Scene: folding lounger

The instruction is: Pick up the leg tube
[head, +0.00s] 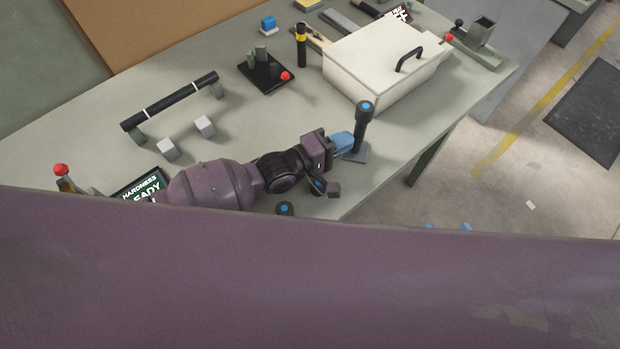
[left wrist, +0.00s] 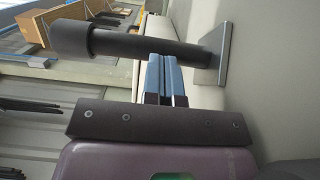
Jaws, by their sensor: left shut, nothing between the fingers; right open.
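A long black tube with thin white bands, which looks like the leg tube (head: 170,101), lies across two grey-green supports at the back left of the bench in the head view. My left gripper (head: 342,140) is shut and empty, well to the right of that tube. Its blue fingertips (left wrist: 166,78) are close beside an upright dark post (head: 363,125) with a thick collar and a flat base plate. The post also shows in the left wrist view (left wrist: 140,45); I cannot tell whether they touch. My right gripper (head: 448,227) is open; only its blue tips show above my purple arm.
Two small grey blocks (head: 186,138) sit in front of the tube. A white lidded box (head: 375,65) with a black handle stands behind the post. A black pad with a red button (head: 265,74) lies between tube and box. My arm hides the bench front.

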